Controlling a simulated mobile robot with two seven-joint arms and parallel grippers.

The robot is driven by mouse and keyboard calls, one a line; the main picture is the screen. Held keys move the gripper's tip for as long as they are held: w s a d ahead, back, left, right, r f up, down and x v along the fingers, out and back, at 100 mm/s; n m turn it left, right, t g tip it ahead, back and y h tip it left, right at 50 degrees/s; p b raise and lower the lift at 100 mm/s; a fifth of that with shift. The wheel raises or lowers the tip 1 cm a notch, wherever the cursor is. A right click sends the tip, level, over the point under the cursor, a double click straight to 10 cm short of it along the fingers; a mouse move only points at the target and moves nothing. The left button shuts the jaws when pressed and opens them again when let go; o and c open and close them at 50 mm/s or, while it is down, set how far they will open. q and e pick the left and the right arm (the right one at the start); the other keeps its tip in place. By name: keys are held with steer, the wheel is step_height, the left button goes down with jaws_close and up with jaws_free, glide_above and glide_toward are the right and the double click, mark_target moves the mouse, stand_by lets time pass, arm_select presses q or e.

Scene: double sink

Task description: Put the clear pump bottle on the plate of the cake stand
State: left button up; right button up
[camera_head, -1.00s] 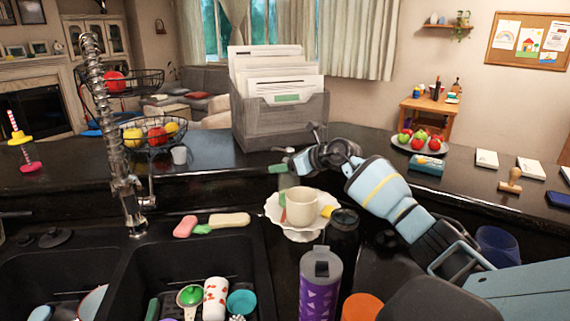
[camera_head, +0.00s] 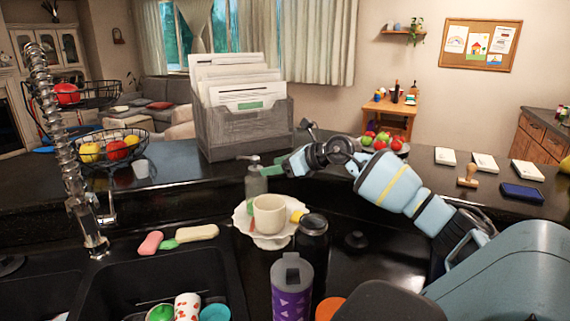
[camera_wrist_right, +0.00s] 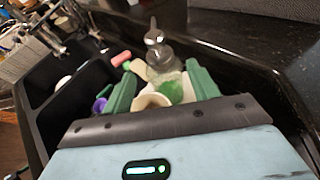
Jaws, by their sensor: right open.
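The clear pump bottle (camera_head: 256,187) stands upright just behind the cup on the cake stand. Its base is hidden, so I cannot tell whether it is on the plate. The cake stand (camera_head: 246,226) has a white scalloped plate holding a cream cup (camera_head: 269,214) and a small yellow piece. My right gripper (camera_head: 276,171) is open at the bottle's right side, near its upper body. In the right wrist view my right gripper's (camera_wrist_right: 161,88) green fingers are spread, with the bottle (camera_wrist_right: 163,62) ahead between them. My left gripper is not in view.
A dark bottle (camera_head: 311,240) and a purple tumbler (camera_head: 291,290) stand in front of the stand. The sink (camera_head: 215,262) is at left, with soap bars (camera_head: 197,233) on its rim. A grey file box (camera_head: 245,130) sits on the raised ledge behind.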

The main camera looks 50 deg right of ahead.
steer(key=shift+v, duration=1.45)
